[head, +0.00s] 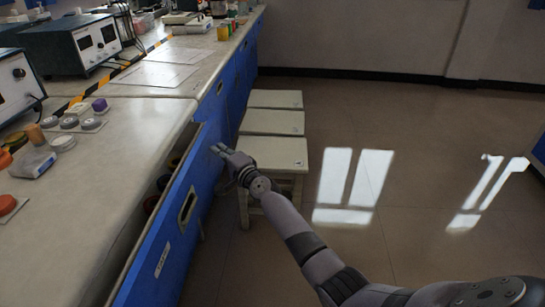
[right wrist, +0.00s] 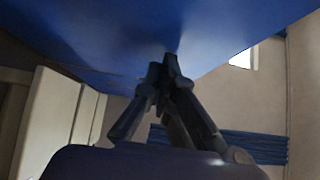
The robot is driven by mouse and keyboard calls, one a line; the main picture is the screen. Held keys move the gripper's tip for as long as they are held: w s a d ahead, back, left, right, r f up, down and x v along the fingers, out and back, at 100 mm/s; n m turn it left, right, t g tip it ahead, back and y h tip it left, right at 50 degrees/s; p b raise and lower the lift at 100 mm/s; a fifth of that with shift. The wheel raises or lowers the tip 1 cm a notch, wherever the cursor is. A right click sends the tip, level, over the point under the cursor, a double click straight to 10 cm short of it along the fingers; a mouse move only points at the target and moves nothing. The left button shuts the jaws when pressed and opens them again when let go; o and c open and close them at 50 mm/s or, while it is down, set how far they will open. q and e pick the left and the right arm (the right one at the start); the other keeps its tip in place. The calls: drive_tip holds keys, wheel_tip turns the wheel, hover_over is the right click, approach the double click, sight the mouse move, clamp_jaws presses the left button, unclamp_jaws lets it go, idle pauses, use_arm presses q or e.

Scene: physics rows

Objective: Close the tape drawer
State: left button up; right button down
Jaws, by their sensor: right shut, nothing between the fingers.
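The tape drawer (head: 150,245) is a blue drawer under the worktop at the left of the head view. It stands partly open, with a gap between its front and the counter edge. Dark and coloured round items (head: 163,183) show inside; most of the inside is hidden by the worktop. Its front bears a handle (head: 187,205) and a white label (head: 162,260). My right gripper (head: 217,150) is shut and empty, at the outer side of the front near its far end. In the right wrist view the fingertips (right wrist: 170,68) are close against a blue surface (right wrist: 130,35); contact is unclear.
White stools (head: 272,152) stand in a row just beyond and right of my gripper. The worktop (head: 120,155) carries small containers, papers and instruments (head: 75,42). The floor (head: 400,180) to the right is clear.

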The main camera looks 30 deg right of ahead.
drive_tip(key=w+a, duration=0.1)
drive_tip(key=a, duration=0.1)
drive_tip(key=w+a+b, duration=0.1)
drive_tip(key=a, duration=0.1)
drive_tip(key=w+a, duration=0.2)
drive_tip(key=shift+a+f+b, duration=0.1)
drive_tip(key=shift+b, duration=0.25)
drive_tip(key=shift+w+a+b, duration=0.35)
drive_tip(key=shift+w+a, duration=0.35)
drive_tip(key=shift+a, duration=0.3)
use_arm(q)
drive_tip(key=w, duration=0.1)
drive_tip(key=w+d+t, duration=0.1)
drive_tip(key=w, duration=0.1)
drive_tip(key=w+f+t, duration=0.1)
drive_tip(key=shift+w+d+h, duration=0.2)
drive_tip(key=shift+h, duration=0.1)
use_arm(e)
drive_tip(key=shift+r, duration=0.2)
drive_tip(key=shift+a, duration=0.1)
